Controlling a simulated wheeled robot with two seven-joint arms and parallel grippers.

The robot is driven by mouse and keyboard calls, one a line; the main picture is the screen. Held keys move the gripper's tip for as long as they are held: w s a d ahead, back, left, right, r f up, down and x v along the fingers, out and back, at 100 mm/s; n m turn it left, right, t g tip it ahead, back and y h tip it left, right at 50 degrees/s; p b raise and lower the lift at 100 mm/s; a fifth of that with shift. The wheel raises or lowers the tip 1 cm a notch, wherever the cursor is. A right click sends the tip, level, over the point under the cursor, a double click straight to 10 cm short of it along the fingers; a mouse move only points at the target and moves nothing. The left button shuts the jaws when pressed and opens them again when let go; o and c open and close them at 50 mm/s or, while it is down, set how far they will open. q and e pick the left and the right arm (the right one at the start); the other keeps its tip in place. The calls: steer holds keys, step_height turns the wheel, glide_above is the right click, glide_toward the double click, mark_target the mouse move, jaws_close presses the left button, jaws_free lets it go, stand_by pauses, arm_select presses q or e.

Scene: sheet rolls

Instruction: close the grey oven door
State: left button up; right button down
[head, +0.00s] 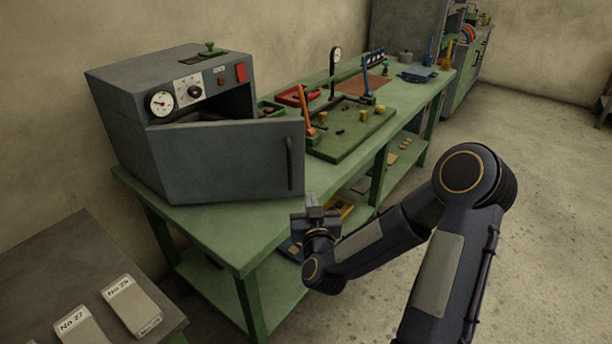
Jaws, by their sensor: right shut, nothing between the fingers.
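The grey oven (118,125) stands on the near left end of the green workbench (225,232). Its grey door (225,162) is partly open, hinged at the left and swung out toward me, with a gap showing above it into the dark inside. A dark vertical handle (290,163) is near the door's right edge. My right gripper (312,208) is shut and empty, below and a little right of the handle, apart from the door in the picture. My left gripper is not in view.
A green board (350,140) with orange and blue levers lies on the bench right of the oven. A dark table (85,275) with labelled white blocks (132,303) is at the lower left. The floor (535,190) at the right is clear.

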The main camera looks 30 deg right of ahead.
steer(key=p+x, duration=0.1)
steer(key=x, duration=1)
steer(key=shift+p, duration=0.35)
